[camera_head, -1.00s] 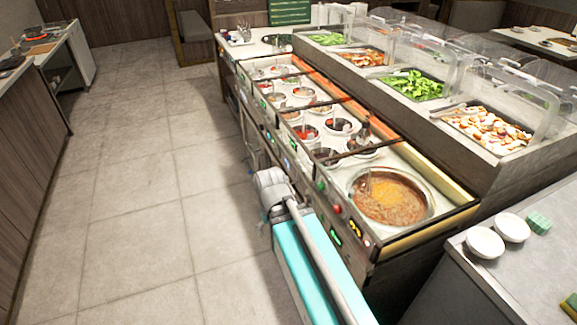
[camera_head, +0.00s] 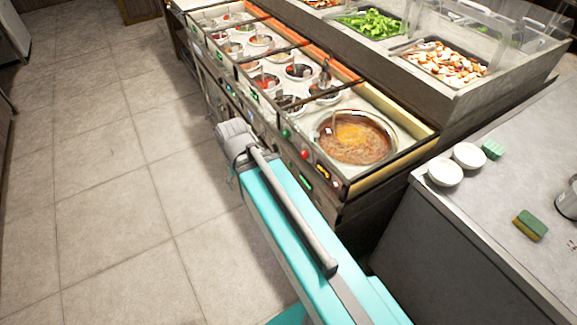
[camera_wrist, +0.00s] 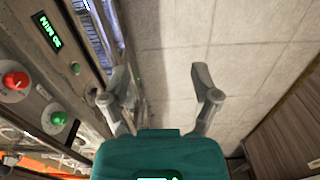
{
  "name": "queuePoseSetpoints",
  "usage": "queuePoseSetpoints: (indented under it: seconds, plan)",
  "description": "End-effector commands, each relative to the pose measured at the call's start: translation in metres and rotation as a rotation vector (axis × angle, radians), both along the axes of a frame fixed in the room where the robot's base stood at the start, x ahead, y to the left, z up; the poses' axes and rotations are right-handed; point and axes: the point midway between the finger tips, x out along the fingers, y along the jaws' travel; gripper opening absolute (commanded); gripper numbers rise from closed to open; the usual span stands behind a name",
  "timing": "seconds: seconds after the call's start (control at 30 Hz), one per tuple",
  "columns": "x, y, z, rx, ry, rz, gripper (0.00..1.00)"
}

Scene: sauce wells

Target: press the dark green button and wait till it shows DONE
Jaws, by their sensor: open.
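The dark green button (camera_wrist: 58,118) sits on the counter's front panel at the left of the wrist view, beside a red button (camera_wrist: 15,80). In the head view the green button (camera_head: 286,133) is small, on the panel left of the round pot of brown soup. A dark display (camera_wrist: 47,32) glows green in the wrist view, seemingly reading "MIN" with digits. My gripper (camera_wrist: 160,78) is open and empty over the floor, right of the panel and apart from the button. In the head view my arm hides the gripper.
The soup pot (camera_head: 355,137) and several sauce wells fill the counter top. A grey side table (camera_head: 500,230) at the right holds white bowls (camera_head: 446,172) and a green and yellow sponge (camera_head: 530,225). The tiled floor (camera_head: 110,200) at the left is clear.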

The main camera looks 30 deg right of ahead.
Motion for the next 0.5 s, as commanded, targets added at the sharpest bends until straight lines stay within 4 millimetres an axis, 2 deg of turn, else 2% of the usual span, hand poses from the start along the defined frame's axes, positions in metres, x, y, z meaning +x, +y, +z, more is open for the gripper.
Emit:
queuePoseSetpoints:
  seconds: [0.03, 0.07, 0.33, 0.37, 0.5]
  plan:
    - [0.0, 0.0, 0.0, 0.0, 0.0, 0.0, 0.59]
    - [0.0, 0.0, 0.0, 0.0, 0.0, 0.0, 0.54]
    - [0.0, 0.0, 0.0, 0.0, 0.0, 0.0, 0.04]
    - [0.0, 0.0, 0.0, 0.0, 0.0, 0.0, 0.0]
    - [0.0, 0.0, 0.0, 0.0, 0.0, 0.0, 0.0]
